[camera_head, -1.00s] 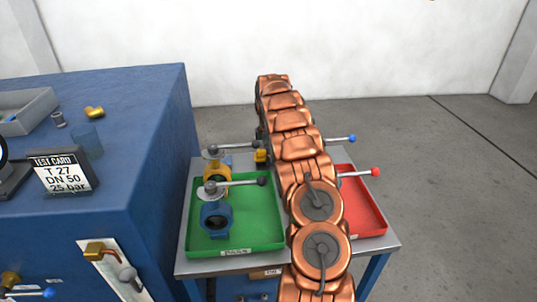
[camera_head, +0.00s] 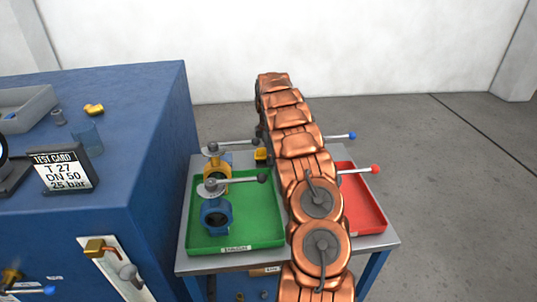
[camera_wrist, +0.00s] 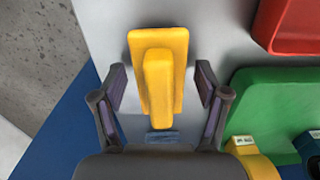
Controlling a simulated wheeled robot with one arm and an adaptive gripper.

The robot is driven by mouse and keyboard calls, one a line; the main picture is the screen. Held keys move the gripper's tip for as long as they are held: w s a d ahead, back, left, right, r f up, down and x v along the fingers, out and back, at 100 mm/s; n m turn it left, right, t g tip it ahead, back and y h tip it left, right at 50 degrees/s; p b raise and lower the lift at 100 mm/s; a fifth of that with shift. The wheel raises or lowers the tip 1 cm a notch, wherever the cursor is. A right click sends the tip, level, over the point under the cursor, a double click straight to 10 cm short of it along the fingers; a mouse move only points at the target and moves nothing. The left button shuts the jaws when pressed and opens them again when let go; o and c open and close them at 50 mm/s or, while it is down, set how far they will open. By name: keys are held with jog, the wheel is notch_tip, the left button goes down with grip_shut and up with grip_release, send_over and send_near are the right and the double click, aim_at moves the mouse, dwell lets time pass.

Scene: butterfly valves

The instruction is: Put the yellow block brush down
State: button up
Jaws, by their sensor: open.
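The yellow block brush (camera_wrist: 160,85) lies on the grey metal table top (camera_wrist: 112,22) in the wrist view, between the two fingers of my gripper (camera_wrist: 161,92). The fingers are spread, with a gap on each side of the brush. In the head view only a small yellow part of the brush (camera_head: 261,155) shows beside my copper arm, behind the green tray. My arm hides the rest of it and the gripper there.
A green tray (camera_head: 262,236) holds a yellow valve (camera_head: 217,166) and a blue valve (camera_head: 216,213) with levers. A red tray (camera_head: 367,210) lies right of my arm. A blue bench (camera_head: 130,150) with a test card (camera_head: 65,172) stands at left.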

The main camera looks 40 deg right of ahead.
notch_tip(320, 180, up, 10)
jog(key=shift+f+b, duration=0.2)
jog(key=shift+b, duration=0.9)
jog(key=shift+r+p, duration=0.6)
jog(key=shift+r, duration=0.75)
